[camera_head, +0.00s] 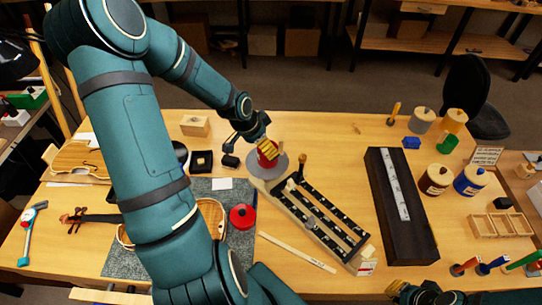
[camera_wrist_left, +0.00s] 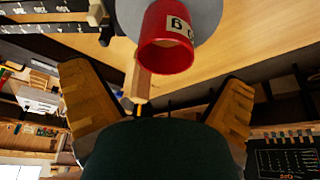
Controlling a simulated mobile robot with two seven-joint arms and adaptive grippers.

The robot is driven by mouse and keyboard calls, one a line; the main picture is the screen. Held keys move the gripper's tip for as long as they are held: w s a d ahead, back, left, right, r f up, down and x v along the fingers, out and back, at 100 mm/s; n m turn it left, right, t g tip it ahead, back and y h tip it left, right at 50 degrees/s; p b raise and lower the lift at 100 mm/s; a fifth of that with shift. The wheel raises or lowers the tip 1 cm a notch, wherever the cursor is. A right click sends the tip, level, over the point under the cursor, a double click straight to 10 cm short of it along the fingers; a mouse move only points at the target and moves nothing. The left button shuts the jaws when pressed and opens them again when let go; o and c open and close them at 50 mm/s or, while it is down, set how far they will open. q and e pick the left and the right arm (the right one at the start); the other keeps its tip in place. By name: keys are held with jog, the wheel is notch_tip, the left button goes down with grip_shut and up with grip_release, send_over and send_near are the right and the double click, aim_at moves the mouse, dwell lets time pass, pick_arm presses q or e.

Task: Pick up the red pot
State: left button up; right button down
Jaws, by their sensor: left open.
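The red pot (camera_head: 267,160) stands on a round grey disc (camera_head: 281,171) near the middle of the bench, partly hidden by my left gripper in the head view. In the left wrist view the red pot (camera_wrist_left: 166,48) shows a pale label with dark letters, and the grey disc (camera_wrist_left: 207,14) lies behind it. My left gripper (camera_head: 264,144) is at the pot in the head view. In the wrist view its two yellowish fingers (camera_wrist_left: 158,95) are spread wide, with nothing between them. The pot appears above the gap, not clasped. My right gripper (camera_head: 427,294) is at the bottom edge; its fingers are unclear.
A slotted rack (camera_head: 318,222) stands right of the disc, and a long dark box (camera_head: 400,210) farther right. Small black boxes (camera_head: 201,161) are to the left. Bare wood lies behind the rack.

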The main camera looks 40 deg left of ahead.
pick_arm(q)
jog(key=x, duration=0.2)
jog(key=b+x, duration=0.1)
jog(key=x, duration=0.2)
jog(key=shift+w+a+f, duration=0.2)
jog(key=shift+w, duration=0.3)
jog(key=c, duration=1.2)
